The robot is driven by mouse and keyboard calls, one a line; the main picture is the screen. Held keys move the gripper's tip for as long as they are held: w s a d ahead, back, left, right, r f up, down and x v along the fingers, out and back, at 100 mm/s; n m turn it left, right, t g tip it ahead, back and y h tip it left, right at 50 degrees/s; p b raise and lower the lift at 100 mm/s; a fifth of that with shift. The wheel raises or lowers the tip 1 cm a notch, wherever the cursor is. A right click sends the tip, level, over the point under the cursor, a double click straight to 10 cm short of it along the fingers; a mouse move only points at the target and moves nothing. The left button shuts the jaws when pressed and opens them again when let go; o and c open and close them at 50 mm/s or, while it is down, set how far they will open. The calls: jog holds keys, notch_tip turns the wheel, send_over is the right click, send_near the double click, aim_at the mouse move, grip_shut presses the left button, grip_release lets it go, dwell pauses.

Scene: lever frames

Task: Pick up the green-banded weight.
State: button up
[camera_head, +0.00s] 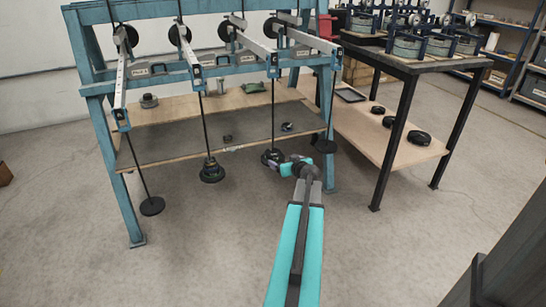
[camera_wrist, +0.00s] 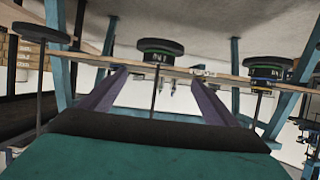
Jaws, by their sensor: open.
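My gripper (camera_head: 293,165) is at the front of the blue lever frame, close beside a hanging stack of dark weights (camera_head: 272,157). In the wrist view, which looks upside down, its two fingers (camera_wrist: 160,82) are apart with nothing held. That stack (camera_wrist: 160,46) appears beyond the fingertips, with a thin green band and small lettering. Its rod shows between the fingers. A second stack (camera_wrist: 268,70) shows green, blue and yellow bands; in the head view it hangs further left (camera_head: 211,172), its bands too small to read.
Bare black hanger plates hang at the left (camera_head: 152,206) and right (camera_head: 326,145). The wooden shelf (camera_head: 180,112) of the frame lies behind the rods, with small items on it. A dark-legged table (camera_head: 400,62) stands at right, with black discs (camera_head: 419,138) on its lower shelf.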

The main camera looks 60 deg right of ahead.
aim_at(275, 155)
jog(key=shift+x, duration=4.1)
jog(key=shift+b+x, duration=0.45)
jog(key=shift+x, duration=2.1)
jog(key=shift+s+f, duration=0.15)
jog(key=shift+s, duration=0.05)
jog(key=shift+d, duration=0.1)
jog(key=c, duration=1.7)
